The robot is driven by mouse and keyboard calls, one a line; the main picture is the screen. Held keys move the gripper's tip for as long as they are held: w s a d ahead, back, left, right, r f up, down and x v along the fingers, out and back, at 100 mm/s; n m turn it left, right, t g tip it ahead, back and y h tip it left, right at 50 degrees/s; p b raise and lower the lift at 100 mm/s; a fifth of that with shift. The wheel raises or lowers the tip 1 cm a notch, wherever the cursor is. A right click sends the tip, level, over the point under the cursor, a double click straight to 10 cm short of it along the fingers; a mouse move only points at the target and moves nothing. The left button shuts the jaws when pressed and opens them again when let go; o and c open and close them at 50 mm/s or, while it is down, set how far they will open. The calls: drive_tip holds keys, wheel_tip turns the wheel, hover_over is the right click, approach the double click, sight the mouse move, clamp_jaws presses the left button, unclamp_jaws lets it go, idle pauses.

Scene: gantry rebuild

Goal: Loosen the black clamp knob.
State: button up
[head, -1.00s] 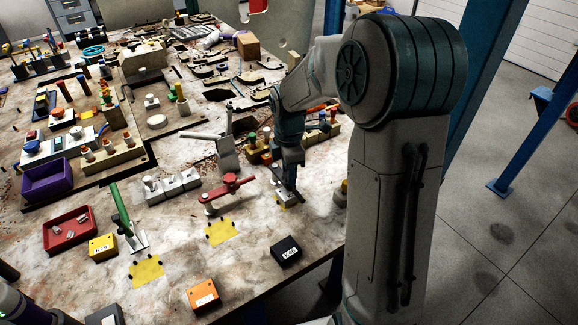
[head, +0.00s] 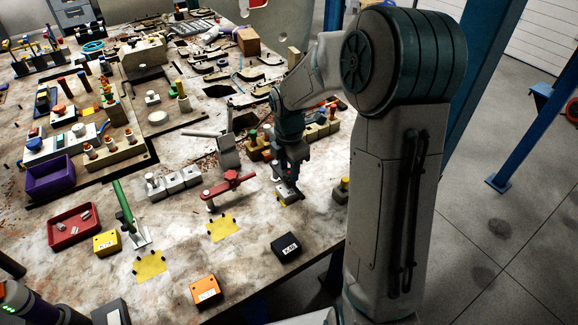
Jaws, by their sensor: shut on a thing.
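My gripper (head: 290,190) points down at the right part of the table, low over a small pale yellow patch (head: 285,200). Its jaws are closed on a small dark thing at the fingertips, which fits the black clamp knob. The fingers and wrist hide most of it, so its outline and turn cannot be made out. A dark, slanting bar shows around the fingertips. I cannot tell whether it is part of the clamp or of my gripper.
A red clamp (head: 229,184) stands left of my gripper, a green-handled clamp (head: 124,210) farther left. A dark knob on a block (head: 342,188) stands close on the right. A black box (head: 286,247) and an orange box (head: 207,290) sit near the front edge.

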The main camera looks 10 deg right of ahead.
sight(289, 173)
drive_tip(key=shift+s+f, duration=0.15)
drive_tip(key=shift+f, duration=0.05)
drive_tip(key=o, duration=0.8)
drive_tip(key=shift+r, duration=0.1)
wheel_tip(289, 173, up, 14)
drive_tip(key=shift+f, duration=0.15)
